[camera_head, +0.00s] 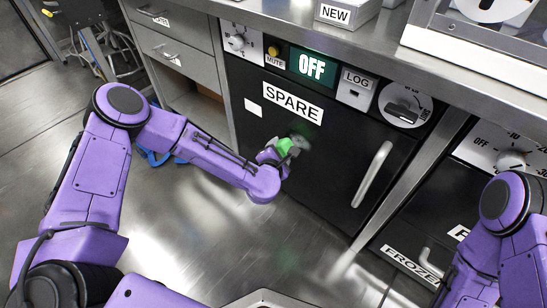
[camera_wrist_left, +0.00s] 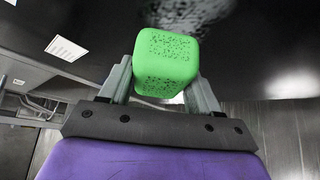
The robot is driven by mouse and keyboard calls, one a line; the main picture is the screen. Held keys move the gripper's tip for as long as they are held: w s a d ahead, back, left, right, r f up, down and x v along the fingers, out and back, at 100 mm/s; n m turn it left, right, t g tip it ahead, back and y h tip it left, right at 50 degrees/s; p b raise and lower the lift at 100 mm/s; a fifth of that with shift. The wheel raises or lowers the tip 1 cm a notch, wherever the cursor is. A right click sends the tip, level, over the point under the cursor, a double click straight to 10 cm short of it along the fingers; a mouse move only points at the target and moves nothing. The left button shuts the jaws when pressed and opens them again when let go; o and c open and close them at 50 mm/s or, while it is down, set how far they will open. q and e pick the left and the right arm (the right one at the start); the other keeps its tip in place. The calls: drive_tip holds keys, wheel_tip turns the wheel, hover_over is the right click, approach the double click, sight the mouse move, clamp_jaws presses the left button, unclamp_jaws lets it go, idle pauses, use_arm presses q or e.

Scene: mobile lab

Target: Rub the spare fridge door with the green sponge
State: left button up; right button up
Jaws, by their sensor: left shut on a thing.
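The spare fridge door (camera_head: 338,150) is a black panel with a SPARE label (camera_head: 293,103) and a vertical metal handle (camera_head: 371,175) on its right side. My left gripper (camera_head: 287,150) is shut on the green sponge (camera_head: 284,146), in front of the door's left part, below the label. In the left wrist view the green sponge (camera_wrist_left: 167,62) sits between the two grey fingers, with the dark door surface (camera_wrist_left: 110,25) beyond it. A speckled grey patch shows on the door behind the sponge. I cannot tell whether the sponge touches the door. My right gripper is out of view.
Drawers (camera_head: 180,48) stand at left. A second fridge labelled FROZEN (camera_head: 412,263) is at right, near my right arm. The metal floor in front is open.

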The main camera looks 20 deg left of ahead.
use_arm(q)
drive_tip(key=shift+w+d+b, duration=0.2)
drive_tip(key=shift+w, duration=0.3)
drive_tip(key=shift+w+d+b, duration=0.15)
drive_tip(key=shift+w, duration=0.35)
idle(0.6)
